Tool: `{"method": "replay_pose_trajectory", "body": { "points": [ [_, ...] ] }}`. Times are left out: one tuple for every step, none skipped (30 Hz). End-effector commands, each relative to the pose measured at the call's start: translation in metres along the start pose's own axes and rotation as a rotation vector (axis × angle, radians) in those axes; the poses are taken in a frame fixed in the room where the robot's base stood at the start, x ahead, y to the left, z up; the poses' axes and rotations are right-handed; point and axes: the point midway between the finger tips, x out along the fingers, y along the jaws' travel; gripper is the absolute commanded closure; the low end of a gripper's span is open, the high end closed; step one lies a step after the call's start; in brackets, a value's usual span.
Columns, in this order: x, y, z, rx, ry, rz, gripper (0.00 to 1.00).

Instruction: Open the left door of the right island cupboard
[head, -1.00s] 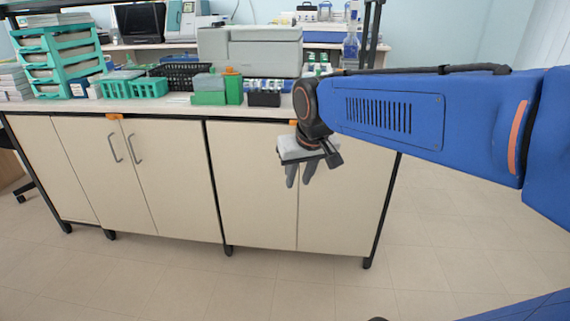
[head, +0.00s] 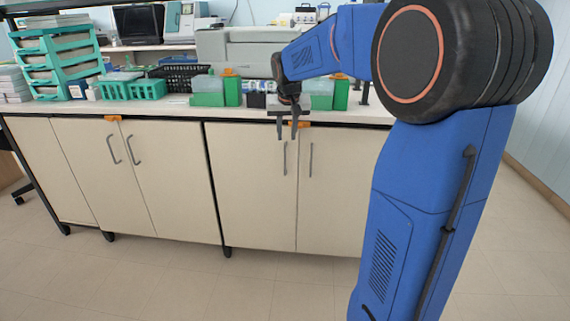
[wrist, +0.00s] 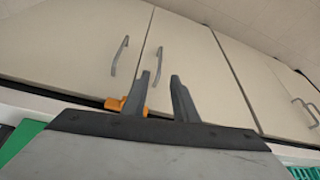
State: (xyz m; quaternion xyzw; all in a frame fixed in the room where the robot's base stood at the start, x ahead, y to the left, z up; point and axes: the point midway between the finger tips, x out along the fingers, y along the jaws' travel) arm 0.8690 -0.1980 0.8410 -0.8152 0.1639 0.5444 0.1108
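The right island cupboard has two closed cream doors. Its left door (head: 245,190) has a grey vertical handle (head: 285,158) near the seam, and the right door (head: 335,200) has a matching handle (head: 311,160). My gripper (head: 287,136) points down, just above the left door's handle in the head view. Its two fingers are apart with nothing between them.
An orange latch (head: 304,124) sits at the top of the door seam, close to my gripper. The left cupboard (head: 90,170) is closed. Green racks and boxes (head: 207,92) and a grey machine (head: 240,48) stand on the worktop. The floor in front (head: 200,275) is clear.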

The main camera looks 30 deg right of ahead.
Motion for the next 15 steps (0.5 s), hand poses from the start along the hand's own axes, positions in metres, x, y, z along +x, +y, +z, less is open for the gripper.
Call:
{"method": "replay_pose_trajectory", "body": {
  "points": [
    [0.005,0.0,0.0,0.0,-0.002,0.001,0.74],
    [0.008,0.0,0.0,0.0,-0.002,0.001,0.74],
    [0.013,0.0,0.0,0.0,-0.002,0.0,0.74],
    [0.017,0.0,0.001,0.0,-0.003,0.001,0.74],
    [0.022,0.0,0.001,0.0,-0.003,0.001,0.74],
    [0.029,0.0,0.001,0.0,-0.003,0.001,0.74],
    [0.034,0.0,0.001,0.0,-0.003,0.001,0.74],
    [0.04,0.0,0.001,0.0,-0.004,0.001,0.74],
    [0.047,0.0,0.001,0.0,-0.004,0.001,0.74],
    [0.052,0.0,0.001,0.0,-0.003,0.001,0.74],
    [0.057,0.001,0.001,0.0,-0.003,0.001,0.74],
    [0.064,0.0,0.001,0.0,-0.003,0.001,0.74],
    [0.07,0.0,0.001,0.0,-0.003,0.001,0.74],
    [0.075,0.001,0.001,0.0,-0.004,0.001,0.74],
    [0.082,0.001,0.001,0.0,-0.003,0.001,0.74]
  ]
}}
